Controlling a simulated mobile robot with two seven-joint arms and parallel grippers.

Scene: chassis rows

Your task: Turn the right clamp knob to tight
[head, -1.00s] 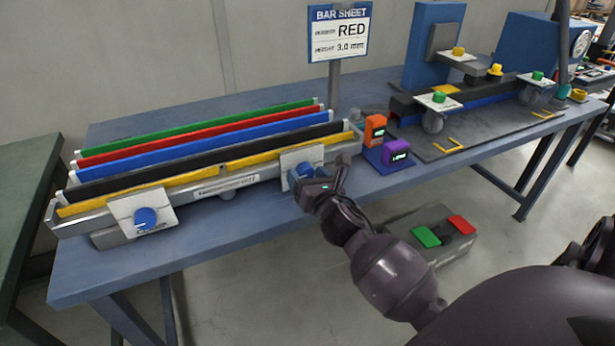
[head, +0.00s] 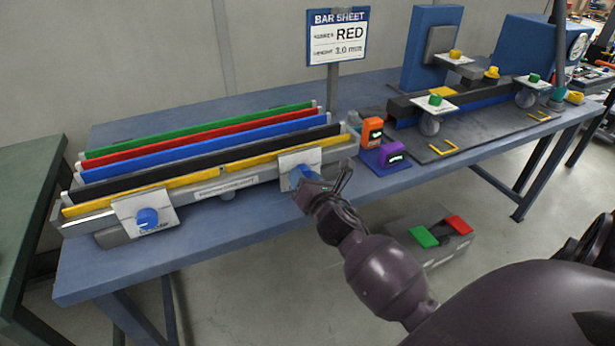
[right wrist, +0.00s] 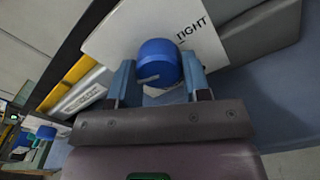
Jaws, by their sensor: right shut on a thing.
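The right clamp knob (head: 302,174) is a blue round knob on a white plate (head: 312,160) at the right end of the bar rack. My right gripper (head: 312,184) is at this knob. In the right wrist view the blue knob (right wrist: 158,62) sits between the two blue fingers (right wrist: 160,82), which are shut on its sides. A pale pointer line shows on the knob's near side, towards the left. The word TIGHT (right wrist: 194,30) is printed on the plate to the right of the knob. My left gripper is not in view.
The left clamp knob (head: 147,218) is also blue, on its own white plate. Green, red, blue, black and yellow bars lie in the rack. Orange (head: 372,131) and purple (head: 392,152) devices stand just right of the rack. A box with green and red pads (head: 440,240) is below.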

